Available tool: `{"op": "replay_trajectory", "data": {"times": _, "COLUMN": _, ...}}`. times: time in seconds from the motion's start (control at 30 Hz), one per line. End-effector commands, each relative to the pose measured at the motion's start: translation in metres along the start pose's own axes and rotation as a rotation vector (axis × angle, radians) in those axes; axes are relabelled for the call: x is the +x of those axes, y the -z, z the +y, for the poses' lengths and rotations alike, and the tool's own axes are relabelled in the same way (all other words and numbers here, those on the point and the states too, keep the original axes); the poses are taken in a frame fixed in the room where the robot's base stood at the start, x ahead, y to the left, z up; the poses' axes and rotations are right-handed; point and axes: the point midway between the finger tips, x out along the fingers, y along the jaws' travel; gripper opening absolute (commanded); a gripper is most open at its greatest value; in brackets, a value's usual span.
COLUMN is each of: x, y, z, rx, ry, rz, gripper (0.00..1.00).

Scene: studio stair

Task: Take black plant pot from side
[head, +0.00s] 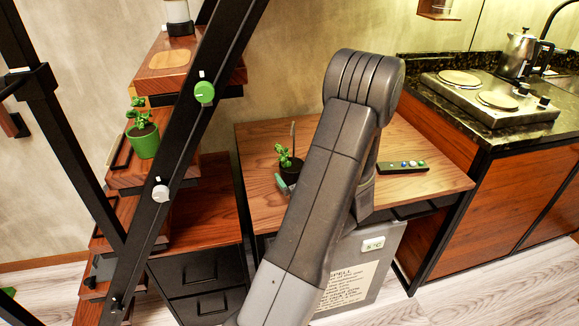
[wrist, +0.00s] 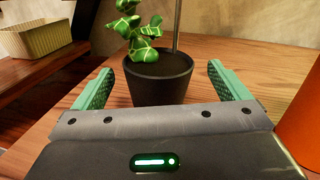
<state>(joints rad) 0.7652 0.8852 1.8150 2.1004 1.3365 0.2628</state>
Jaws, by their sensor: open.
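The black plant pot (wrist: 160,82) holds a small green plant (wrist: 138,35) and stands upright on the wooden table. In the wrist view it sits between and just beyond the two green fingertips of my gripper (wrist: 162,80). The fingers are spread wide, one on each side, with gaps to the pot. In the head view the black pot (head: 291,170) is partly hidden behind my arm, and only a piece of a green finger (head: 281,183) shows near it. A thin upright rod shows behind the plant in the wrist view.
A remote-like panel with coloured buttons (head: 403,167) lies on the wooden table (head: 255,140). An orange object (wrist: 302,120) is close at right in the wrist view. A yellowish ribbed container (wrist: 35,36) is at left. A green pot (head: 143,141) stands on the stair shelves behind a black diagonal rail (head: 183,135).

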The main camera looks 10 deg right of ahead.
Motion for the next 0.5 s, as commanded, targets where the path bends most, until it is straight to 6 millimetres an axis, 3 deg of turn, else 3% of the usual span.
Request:
{"op": "replay_trajectory", "data": {"times": 0.2, "x": 0.031, "y": -0.001, "z": 0.002, "rx": -0.001, "ry": -0.003, "rz": -0.001, "gripper": 0.95}}
{"op": "replay_trajectory", "data": {"times": 0.5, "x": 0.036, "y": 0.0, "z": 0.001, "rx": 0.0, "ry": -0.001, "rz": 0.0, "gripper": 0.95}}
